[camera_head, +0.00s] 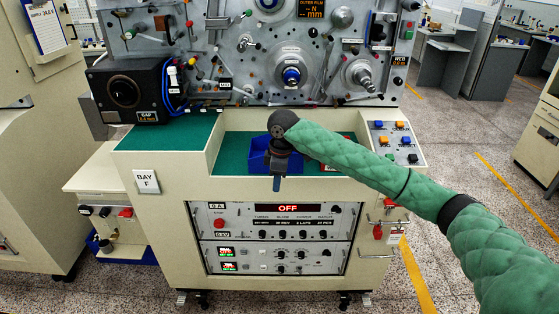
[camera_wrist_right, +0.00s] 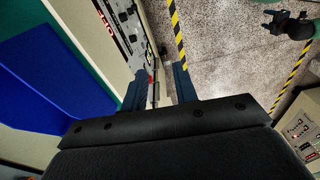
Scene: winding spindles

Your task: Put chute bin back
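The blue bin (camera_head: 258,161) sits in the green-lined recess at the front of the winding machine, partly hidden behind my right wrist. In the right wrist view, a large blue bin surface (camera_wrist_right: 42,85) fills the left side. My right gripper (camera_head: 277,183) shows in front of the bin, near the recess's front edge, pointing down. In the right wrist view its two fingers (camera_wrist_right: 158,85) stand apart with nothing between them. The bin lies to the left of the fingers there, apart from them. My left gripper is not in view.
The winding machine's panel (camera_head: 290,60) with spindles and knobs rises behind the recess. A control box reading OFF (camera_head: 280,238) is below. A button panel (camera_head: 395,142) is at the right. Another blue tray (camera_head: 132,257) is low at the left. Open floor lies right.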

